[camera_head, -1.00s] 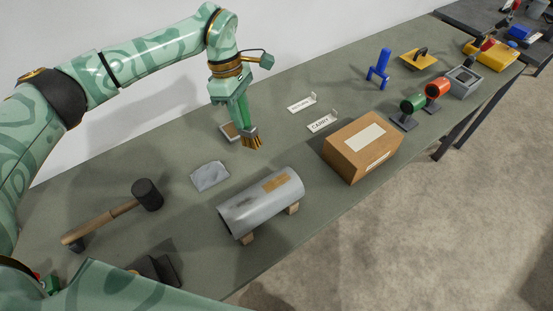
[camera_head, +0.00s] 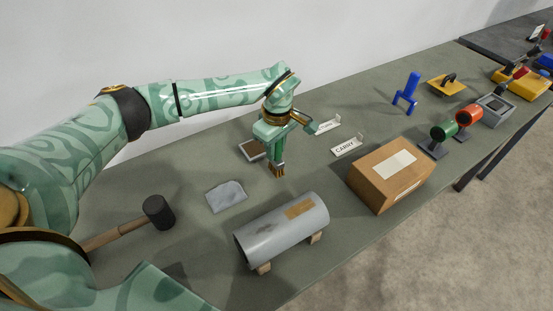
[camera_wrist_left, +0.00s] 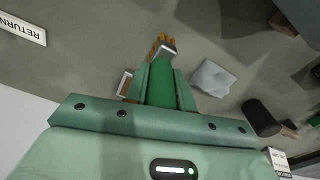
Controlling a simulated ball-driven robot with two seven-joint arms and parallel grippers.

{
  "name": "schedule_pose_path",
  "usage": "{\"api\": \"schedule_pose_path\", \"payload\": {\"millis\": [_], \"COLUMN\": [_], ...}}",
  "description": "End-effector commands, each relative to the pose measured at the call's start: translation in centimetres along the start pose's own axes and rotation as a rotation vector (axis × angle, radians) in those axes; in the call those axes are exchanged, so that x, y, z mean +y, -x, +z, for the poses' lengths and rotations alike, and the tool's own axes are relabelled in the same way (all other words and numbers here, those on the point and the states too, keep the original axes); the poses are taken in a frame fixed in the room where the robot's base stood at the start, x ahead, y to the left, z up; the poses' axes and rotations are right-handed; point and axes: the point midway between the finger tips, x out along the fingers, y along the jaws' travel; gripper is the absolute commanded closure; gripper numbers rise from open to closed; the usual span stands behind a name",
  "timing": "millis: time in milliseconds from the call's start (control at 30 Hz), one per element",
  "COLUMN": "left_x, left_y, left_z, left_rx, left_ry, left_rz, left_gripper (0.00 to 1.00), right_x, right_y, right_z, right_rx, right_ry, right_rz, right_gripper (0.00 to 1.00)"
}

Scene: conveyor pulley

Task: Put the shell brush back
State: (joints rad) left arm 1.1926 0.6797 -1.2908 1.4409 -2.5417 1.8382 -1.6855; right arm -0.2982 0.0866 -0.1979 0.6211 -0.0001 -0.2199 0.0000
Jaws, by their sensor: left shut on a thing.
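My left gripper (camera_head: 275,148) is shut on the shell brush (camera_head: 278,170), which hangs bristles down above the table. In the left wrist view, the brush's green handle (camera_wrist_left: 162,85) lies between the jaws (camera_wrist_left: 160,88), with a grey metal collar and orange-brown bristles at the far end. A small shallow tray with a pale rim (camera_head: 244,156) is on the table just behind and left of the brush; it is partly hidden by the gripper in the left wrist view (camera_wrist_left: 125,86). My right gripper is not in view.
A grey cylinder (camera_head: 270,232) on wooden blocks stands in front of the brush. A grey cloth (camera_head: 226,197) and black-headed mallet (camera_head: 158,212) lie left. A cardboard box (camera_head: 375,180), a CARRY sign (camera_head: 346,146) and a RETURN sign (camera_wrist_left: 25,30) stand right.

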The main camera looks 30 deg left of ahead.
Motion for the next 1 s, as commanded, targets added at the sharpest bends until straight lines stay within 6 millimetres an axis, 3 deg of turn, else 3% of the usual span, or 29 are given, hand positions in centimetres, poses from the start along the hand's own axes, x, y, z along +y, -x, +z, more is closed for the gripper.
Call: {"api": "schedule_pose_path", "payload": {"millis": [200,567,600,633,1000], "left_x": [-0.1,-0.1,-0.1,-0.1,0.0], "left_y": [-3.4,-3.7,-3.6,-3.6,-2.9], "left_z": [0.2,0.2,0.2,0.2,0.1], "left_rx": [-0.002,-0.001,-0.001,-0.001,-0.001], "left_ry": [0.000,0.000,0.000,0.000,-0.001], "left_rz": [-0.004,-0.002,-0.002,-0.002,0.000], "left_gripper": [1.00,1.00,0.64,0.56,0.53], "right_x": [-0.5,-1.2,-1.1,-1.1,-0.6], "right_y": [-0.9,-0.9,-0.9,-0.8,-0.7], "right_z": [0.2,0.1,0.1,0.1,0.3], "right_rx": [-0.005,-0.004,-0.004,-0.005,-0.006], "right_ry": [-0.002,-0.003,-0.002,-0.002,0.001], "right_rz": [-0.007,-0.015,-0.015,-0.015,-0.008], "right_gripper": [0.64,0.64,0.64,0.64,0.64]}}
